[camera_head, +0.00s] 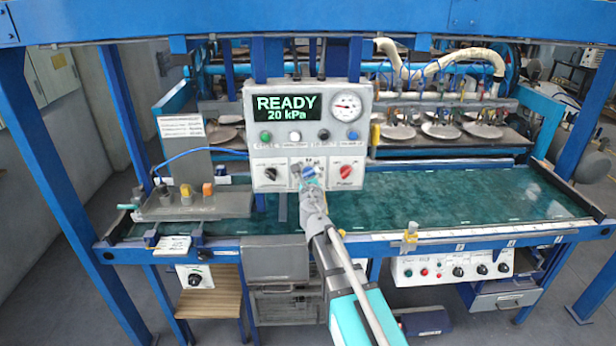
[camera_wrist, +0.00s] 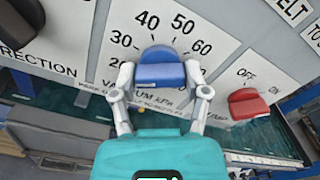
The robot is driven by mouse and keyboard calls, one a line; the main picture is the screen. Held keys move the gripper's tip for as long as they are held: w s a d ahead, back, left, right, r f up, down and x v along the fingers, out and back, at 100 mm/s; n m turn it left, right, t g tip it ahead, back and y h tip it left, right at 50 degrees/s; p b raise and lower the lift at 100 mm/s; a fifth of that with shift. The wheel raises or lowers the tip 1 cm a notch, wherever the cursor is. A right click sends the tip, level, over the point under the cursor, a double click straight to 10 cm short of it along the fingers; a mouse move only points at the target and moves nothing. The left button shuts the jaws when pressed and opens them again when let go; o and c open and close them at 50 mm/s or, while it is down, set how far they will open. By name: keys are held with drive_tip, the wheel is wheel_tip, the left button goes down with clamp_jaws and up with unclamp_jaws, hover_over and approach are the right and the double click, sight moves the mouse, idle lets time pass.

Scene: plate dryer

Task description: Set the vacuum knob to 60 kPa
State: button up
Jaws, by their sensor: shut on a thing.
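The blue vacuum knob (camera_wrist: 160,66) sits on a white dial plate marked 20, 30, 40, 50 and 60, with kPa lettering below. My gripper (camera_wrist: 159,76) is shut on it, one finger at each side. The gripper covers part of the lower scale, and I cannot make out which mark the knob points to. In the head view the knob (camera_head: 309,172) is mostly behind my gripper (camera_head: 308,181). The display (camera_head: 288,107) on the control box reads READY, 20 kPa. A round gauge (camera_head: 347,107) is right of it.
A red OFF/ON knob (camera_wrist: 247,104) is close on the right. A black direction knob (camera_wrist: 18,22) is on the left. A row of buttons (camera_head: 295,136) sits above the knobs. The green belt (camera_head: 440,197) runs behind and below the box; plates (camera_head: 440,130) are further back.

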drive_tip(key=shift+m, duration=0.5)
drive_tip(key=m, duration=0.3)
drive_tip(key=shift+m, duration=0.3)
drive_tip(key=m, duration=0.4)
drive_tip(key=shift+m, duration=0.3)
drive_tip(key=m, duration=2.2)
drive_tip(key=shift+m, duration=0.4)
